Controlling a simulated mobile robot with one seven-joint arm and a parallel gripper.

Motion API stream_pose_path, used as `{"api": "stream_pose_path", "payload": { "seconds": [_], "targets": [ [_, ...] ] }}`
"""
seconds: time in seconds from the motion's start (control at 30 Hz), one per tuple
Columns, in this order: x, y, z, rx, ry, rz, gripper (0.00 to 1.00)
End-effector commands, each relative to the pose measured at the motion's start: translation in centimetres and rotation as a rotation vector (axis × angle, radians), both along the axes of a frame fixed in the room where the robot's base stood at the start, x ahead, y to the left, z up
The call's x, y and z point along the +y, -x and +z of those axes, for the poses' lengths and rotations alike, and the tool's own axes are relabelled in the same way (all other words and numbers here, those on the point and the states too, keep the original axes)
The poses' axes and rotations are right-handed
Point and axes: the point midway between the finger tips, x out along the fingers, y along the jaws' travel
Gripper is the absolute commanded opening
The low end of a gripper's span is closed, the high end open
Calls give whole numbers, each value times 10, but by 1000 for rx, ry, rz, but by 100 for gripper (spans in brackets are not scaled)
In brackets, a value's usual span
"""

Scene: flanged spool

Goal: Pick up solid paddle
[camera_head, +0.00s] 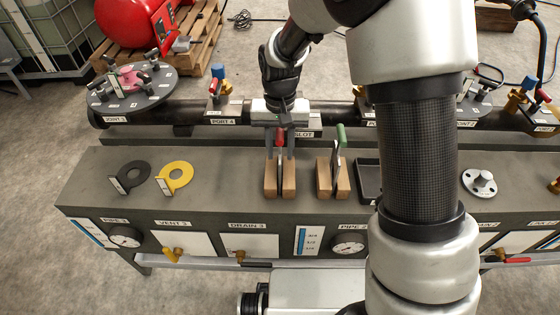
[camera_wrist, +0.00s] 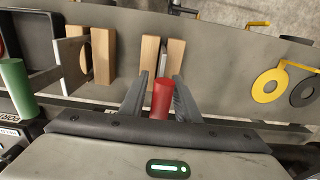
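The solid paddle has a red handle (camera_head: 279,137) and stands upright between two wooden blocks (camera_head: 271,178) on the bench. In the wrist view its red handle (camera_wrist: 161,99) points towards my gripper, and its thin grey plate sits between the blocks (camera_wrist: 150,58). My gripper (camera_head: 280,150) is above the blocks and points down, with one finger on each side of the red handle. In the wrist view the fingers (camera_wrist: 160,92) are spread, with a gap showing beside the handle. The lower part of the plate is hidden by the blocks.
A green-handled paddle (camera_head: 340,138) with a round hole stands in similar blocks close to the right. A black tray (camera_head: 367,185) lies beyond it. A black ring (camera_head: 133,175) and a yellow ring (camera_head: 177,176) lie to the left. A dark pipe runs behind the bench.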

Motion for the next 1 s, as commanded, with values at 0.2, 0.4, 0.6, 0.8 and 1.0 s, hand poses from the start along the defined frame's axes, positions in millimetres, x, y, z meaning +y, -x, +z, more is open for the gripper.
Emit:
{"api": "stream_pose_path", "payload": {
  "seconds": [0.2, 0.4, 0.6, 0.8, 1.0],
  "targets": [
    [0, 0, 1, 0, 0, 0, 4],
    [0, 0, 1, 0, 0, 0, 0],
    [0, -1, 2, -3, -1, 0, 0],
    [1, -2, 20, -6, -2, 0, 0],
    [1, -2, 59, -7, -3, -1, 0]
  ]
}}
